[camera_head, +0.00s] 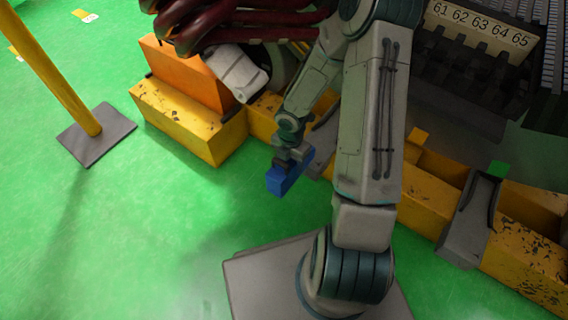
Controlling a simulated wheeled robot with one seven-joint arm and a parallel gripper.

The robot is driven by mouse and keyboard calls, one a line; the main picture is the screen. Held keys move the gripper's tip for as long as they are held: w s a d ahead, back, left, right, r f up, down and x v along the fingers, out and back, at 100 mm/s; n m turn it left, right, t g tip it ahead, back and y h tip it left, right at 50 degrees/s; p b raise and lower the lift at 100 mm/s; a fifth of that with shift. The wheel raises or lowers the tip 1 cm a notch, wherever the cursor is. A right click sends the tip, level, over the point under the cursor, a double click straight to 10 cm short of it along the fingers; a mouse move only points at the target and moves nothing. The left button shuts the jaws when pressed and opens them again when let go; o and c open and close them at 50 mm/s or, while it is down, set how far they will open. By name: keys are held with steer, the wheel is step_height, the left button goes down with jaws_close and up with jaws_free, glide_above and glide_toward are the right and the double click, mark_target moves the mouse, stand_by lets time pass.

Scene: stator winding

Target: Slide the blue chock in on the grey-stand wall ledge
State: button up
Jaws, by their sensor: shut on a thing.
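The blue chock (283,182) is a small block in my gripper (293,163), left of the picture's middle. My gripper is shut on it and holds it in front of the yellow beam, seemingly above the green floor. A grey stand (468,220) leans against the yellow beam at the right, with a green piece at its top. Another grey part (322,142) shows just right of my gripper, mostly hidden behind my arm. I cannot tell whether the chock touches it. No ledge can be made out clearly there.
The yellow beam (205,140) runs from left to lower right, with an orange block (185,75) on its left end. Dark red coils (240,22) and the numbered stator (480,25) stand behind. A yellow post (60,75) rises at left. The green floor in front is clear.

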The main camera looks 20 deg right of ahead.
steer(key=w+d+f+p, duration=0.3)
steer(key=w+d+p, duration=0.2)
steer(key=w+d, duration=0.8)
steer(key=shift+w+d, duration=0.25)
steer(key=shift+d, duration=1.9)
steer(key=shift+f, duration=0.45)
steer(key=shift+w+d, duration=0.1)
steer(key=shift+w+d+b, duration=0.4)
steer(key=shift+w+d, duration=0.3)
steer(key=shift+d, duration=0.2)
steer(key=shift+w+d+b, duration=0.35)
steer(key=shift+w+d, duration=0.3)
steer(key=shift+d, duration=0.2)
steer(key=o, duration=1.2)
steer(key=shift+c, duration=0.2)
step_height(320, 180, up, 14)
steer(key=p, duration=0.4)
steer(key=shift+p, duration=0.3)
steer(key=shift+d+r, duration=0.1)
